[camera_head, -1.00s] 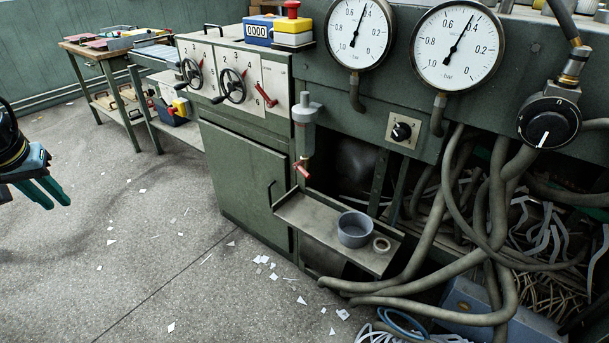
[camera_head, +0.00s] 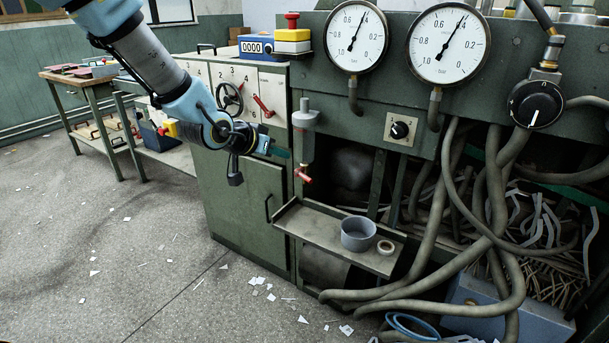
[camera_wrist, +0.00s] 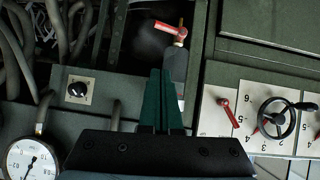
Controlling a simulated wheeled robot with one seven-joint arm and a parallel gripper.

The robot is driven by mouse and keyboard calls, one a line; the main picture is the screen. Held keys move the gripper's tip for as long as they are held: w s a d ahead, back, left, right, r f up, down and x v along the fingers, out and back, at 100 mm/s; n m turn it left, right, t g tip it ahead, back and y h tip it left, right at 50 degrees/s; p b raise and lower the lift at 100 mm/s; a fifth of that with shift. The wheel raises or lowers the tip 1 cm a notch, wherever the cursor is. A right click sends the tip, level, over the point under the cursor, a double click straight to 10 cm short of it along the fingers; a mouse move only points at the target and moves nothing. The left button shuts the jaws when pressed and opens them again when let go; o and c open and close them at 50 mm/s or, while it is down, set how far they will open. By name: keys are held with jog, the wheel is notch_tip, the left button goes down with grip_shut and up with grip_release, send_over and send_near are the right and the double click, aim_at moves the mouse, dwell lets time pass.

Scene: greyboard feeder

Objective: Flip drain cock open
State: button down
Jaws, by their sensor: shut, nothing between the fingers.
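The drain cock (camera_head: 302,174) has a red lever and hangs under the grey filter bowl (camera_head: 306,145) on the front of the machine. In the wrist view, which is upside down, the red lever (camera_wrist: 170,28) sticks out sideways from a small brass stem. My gripper (camera_head: 287,154) is just left of the bowl in the head view, apart from the lever. Its dark green fingers are together and empty. In the wrist view the fingertips (camera_wrist: 161,72) lie in front of the bowl and hide part of it, with the lever beyond them.
A metal shelf (camera_head: 320,229) below the cock bears a grey cup (camera_head: 358,234) and a ring of tape (camera_head: 385,247). Thick hoses (camera_head: 440,220) hang at the right. Gauges (camera_head: 355,38) and a black knob (camera_head: 399,130) are above. The floor at left is open.

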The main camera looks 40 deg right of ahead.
jog(key=shift+d, duration=0.1)
send_over(305, 175)
jog(key=s+a, duration=0.1)
jog(key=a, duration=0.2)
notch_tip(305, 175, down, 6)
jog(key=shift+s+d+f+p, duration=0.15)
jog(key=shift+f+p, duration=0.15)
jog(key=shift+f, duration=0.6)
jog(key=shift+d+f+p, duration=0.15)
jog(key=shift+f+p, duration=0.1)
jog(key=shift+f, duration=0.65)
jog(key=shift+s+f+b, duration=0.15)
jog(key=shift+f+b, duration=0.05)
jog(key=shift+b, duration=0.55)
